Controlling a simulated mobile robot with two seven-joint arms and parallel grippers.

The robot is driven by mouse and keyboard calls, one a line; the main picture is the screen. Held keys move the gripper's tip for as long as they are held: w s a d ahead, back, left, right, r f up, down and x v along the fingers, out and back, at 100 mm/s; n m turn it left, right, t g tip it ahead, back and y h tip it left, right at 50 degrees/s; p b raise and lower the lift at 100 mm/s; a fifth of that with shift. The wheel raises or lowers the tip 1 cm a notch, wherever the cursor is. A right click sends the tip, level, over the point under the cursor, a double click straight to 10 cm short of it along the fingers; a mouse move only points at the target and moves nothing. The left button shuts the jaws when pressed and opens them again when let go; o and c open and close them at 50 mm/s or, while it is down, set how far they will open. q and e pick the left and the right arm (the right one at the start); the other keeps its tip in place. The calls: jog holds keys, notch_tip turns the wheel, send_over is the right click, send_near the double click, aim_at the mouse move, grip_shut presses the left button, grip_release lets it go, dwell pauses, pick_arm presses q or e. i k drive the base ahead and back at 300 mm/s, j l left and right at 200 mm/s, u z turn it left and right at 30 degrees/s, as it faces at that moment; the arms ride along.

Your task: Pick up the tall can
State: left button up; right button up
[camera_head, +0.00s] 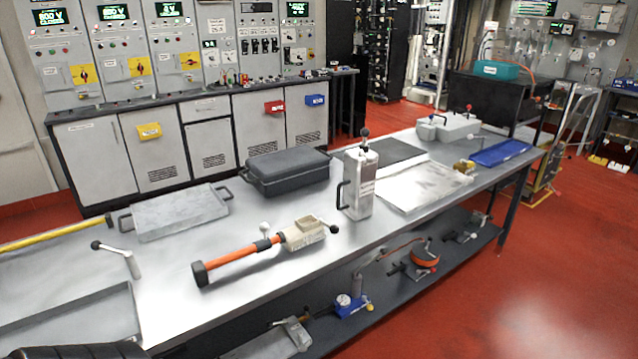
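The tall can (362,188) appears to be the upright light-grey, box-shaped canister near the middle of the metal workbench (265,275). It has a dark handle on its left side, a dark-knobbed lever on top and a small label on its front. It stands upright on the bench top, and nothing is touching its upper part. Neither of my grippers is in view.
An orange tool with a dark end (235,262) lies left of the can. Flat grey sheets (420,188) and a blue tray (499,153) lie to the right. The bench's front edge is close.

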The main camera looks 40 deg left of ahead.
aim_at(358, 183)
jog(key=u, duration=1.2)
jog(key=i+l+u, duration=0.15)
jog(key=u, duration=0.6)
jog(key=i+l+u, duration=0.25)
jog(key=l, duration=0.2)
jog(key=l+u, duration=0.2)
jog(key=l, duration=0.25)
jog(key=i+l, duration=0.1)
jog(key=l, duration=0.35)
jog(key=l+u, duration=0.15)
jog(key=l, duration=0.3)
jog(key=i, duration=0.05)
